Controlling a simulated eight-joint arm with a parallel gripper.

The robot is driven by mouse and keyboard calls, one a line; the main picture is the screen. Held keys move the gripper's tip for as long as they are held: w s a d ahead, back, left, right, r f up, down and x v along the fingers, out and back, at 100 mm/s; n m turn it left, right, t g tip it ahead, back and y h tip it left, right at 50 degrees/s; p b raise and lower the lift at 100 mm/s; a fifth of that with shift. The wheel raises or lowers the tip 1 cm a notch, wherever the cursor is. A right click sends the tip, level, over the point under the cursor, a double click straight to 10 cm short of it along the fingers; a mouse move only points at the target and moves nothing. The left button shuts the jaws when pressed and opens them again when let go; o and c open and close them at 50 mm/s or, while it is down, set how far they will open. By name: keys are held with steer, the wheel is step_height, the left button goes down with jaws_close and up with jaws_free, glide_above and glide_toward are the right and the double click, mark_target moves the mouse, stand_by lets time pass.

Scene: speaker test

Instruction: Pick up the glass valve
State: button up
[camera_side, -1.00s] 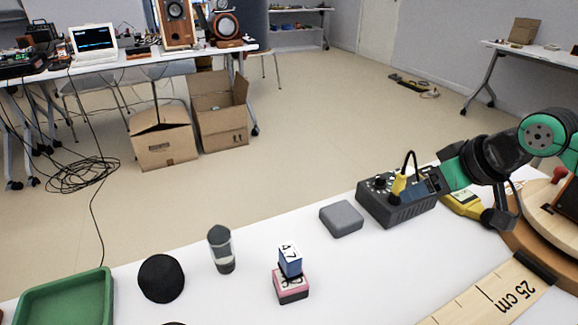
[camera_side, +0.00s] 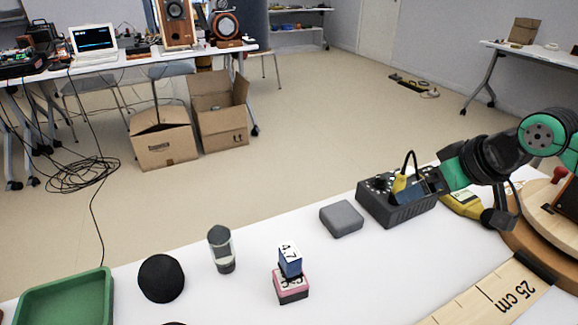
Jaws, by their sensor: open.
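The glass valve (camera_side: 221,250) stands upright on the white table, left of centre. It has a dark grey rounded top, a clear glass middle and a dark band low down. My gripper (camera_side: 424,185) is at the end of my green and black arm on the right, above or beside a black control box. It is open and far to the right of the valve. Its fingertips are small and hard to make out against the box. Nothing hides the valve.
A black dome (camera_side: 161,278) and a green tray (camera_side: 66,303) are left of the valve. A blue block (camera_side: 289,262) sits on a pink block (camera_side: 291,287) to its right. A grey block (camera_side: 341,219) and the black control box (camera_side: 396,210) lie further right.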

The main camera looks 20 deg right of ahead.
steer(key=m+g+y, duration=0.4)
steer(key=m+y, duration=0.8)
steer(key=m, duration=0.1)
glide_toward(223, 225)
steer(key=w+a+f, duration=0.1)
steer(key=w, duration=0.2)
steer(key=a+f+m+g+y, duration=0.1)
steer(key=a+f+m+y, duration=0.1)
steer(key=a+f+m+g+y, duration=0.1)
steer(key=a+f+m+y, duration=0.1)
steer(key=y, duration=0.1)
steer(key=shift+g, duration=0.3)
steer(key=shift+s+a+f+m+g+y, duration=0.3)
steer(key=shift+s+f+m+y, duration=0.05)
steer(key=shift+f+m+y, duration=0.1)
steer(key=shift+a, duration=2.8)
